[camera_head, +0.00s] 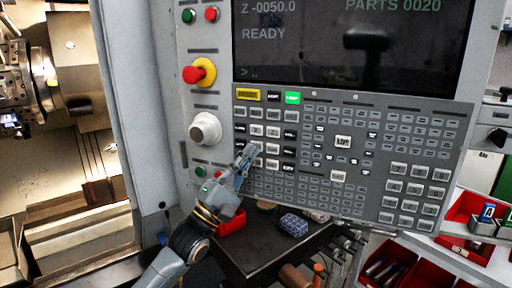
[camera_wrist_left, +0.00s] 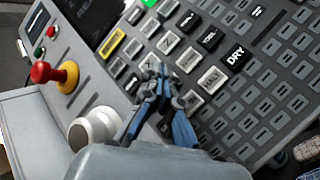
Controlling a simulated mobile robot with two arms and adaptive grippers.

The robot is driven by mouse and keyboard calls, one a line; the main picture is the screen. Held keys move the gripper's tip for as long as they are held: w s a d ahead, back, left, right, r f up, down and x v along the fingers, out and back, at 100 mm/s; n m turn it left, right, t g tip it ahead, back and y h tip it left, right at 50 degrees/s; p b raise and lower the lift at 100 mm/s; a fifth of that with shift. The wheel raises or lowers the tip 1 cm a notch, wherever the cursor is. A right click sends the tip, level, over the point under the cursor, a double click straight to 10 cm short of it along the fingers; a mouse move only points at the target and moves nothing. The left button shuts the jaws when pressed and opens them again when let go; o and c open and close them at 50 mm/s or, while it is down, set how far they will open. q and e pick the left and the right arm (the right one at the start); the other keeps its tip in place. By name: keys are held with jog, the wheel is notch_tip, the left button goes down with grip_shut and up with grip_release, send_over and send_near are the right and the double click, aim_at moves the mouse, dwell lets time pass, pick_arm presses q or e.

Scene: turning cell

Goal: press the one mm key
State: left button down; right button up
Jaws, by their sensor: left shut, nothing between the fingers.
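The control panel (camera_head: 350,150) carries a block of larger black and white keys at its left; it fills much of the left wrist view (camera_wrist_left: 245,85). The labels are mostly too small to read, so I cannot tell which is the one mm key. My left gripper (camera_head: 248,152) is shut and empty, its fingertips at the left part of this block, covering some keys. In the left wrist view its fingertips (camera_wrist_left: 158,75) are close to the keys beside a white key (camera_wrist_left: 188,60). I cannot tell whether they touch. My right gripper is not in view.
A red emergency button (camera_head: 199,72) on a yellow collar and a white knob (camera_head: 206,130) stick out left of the keys. The screen (camera_head: 350,45) is above, reading READY. A dark table (camera_head: 265,255) with a red bin (camera_head: 231,222) lies below the panel.

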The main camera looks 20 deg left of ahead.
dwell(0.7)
pick_arm(q)
jog(key=shift+w+d, duration=0.1)
jog(key=shift+w, duration=0.35)
jog(key=shift+w, duration=0.3)
dwell(0.5)
jog(key=shift+s, duration=0.8)
jog(key=s, duration=0.1)
jog(key=s+p, duration=0.1)
jog(key=s, duration=0.1)
jog(key=s+a+p, duration=0.1)
jog(key=s, duration=0.1)
dwell(0.4)
